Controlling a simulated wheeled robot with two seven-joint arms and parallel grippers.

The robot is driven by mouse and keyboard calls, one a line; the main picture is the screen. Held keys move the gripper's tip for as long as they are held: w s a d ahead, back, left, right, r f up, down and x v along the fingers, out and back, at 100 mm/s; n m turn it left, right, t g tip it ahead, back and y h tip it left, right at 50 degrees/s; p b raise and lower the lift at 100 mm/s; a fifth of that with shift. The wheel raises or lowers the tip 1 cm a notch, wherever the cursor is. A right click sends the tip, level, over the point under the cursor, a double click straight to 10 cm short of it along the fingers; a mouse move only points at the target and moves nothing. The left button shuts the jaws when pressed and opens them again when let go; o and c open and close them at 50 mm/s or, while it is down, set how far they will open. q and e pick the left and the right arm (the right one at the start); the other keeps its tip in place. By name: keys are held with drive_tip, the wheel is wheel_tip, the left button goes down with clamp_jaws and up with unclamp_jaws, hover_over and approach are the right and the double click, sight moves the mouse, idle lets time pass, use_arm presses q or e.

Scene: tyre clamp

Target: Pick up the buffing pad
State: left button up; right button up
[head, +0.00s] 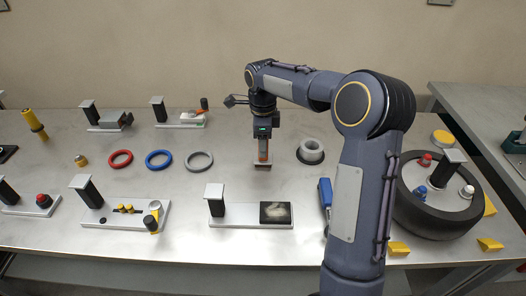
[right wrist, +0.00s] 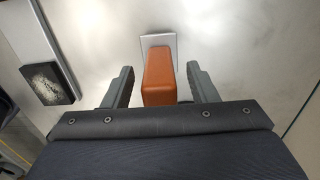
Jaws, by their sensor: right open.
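The buffing pad appears to be the orange-brown block on a flat silver-grey base (right wrist: 158,40). In the head view its orange block (head: 263,155) stands on the table near the middle, below my right gripper. My right gripper (head: 263,142) points down over it. In the right wrist view the right gripper (right wrist: 160,80) is open, with one finger on each side of the orange block. Small gaps show between block and fingers. My left gripper is not in view.
A plate with a grey post and a dark, white-smeared panel (head: 276,213) lies in front. A blue-handled tool (head: 325,193) and a tyre (head: 437,216) are further right.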

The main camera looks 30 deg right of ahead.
wheel_tip(320, 180, down, 2)
drive_tip(key=shift+f, duration=0.1)
drive_tip(key=c, duration=1.1)
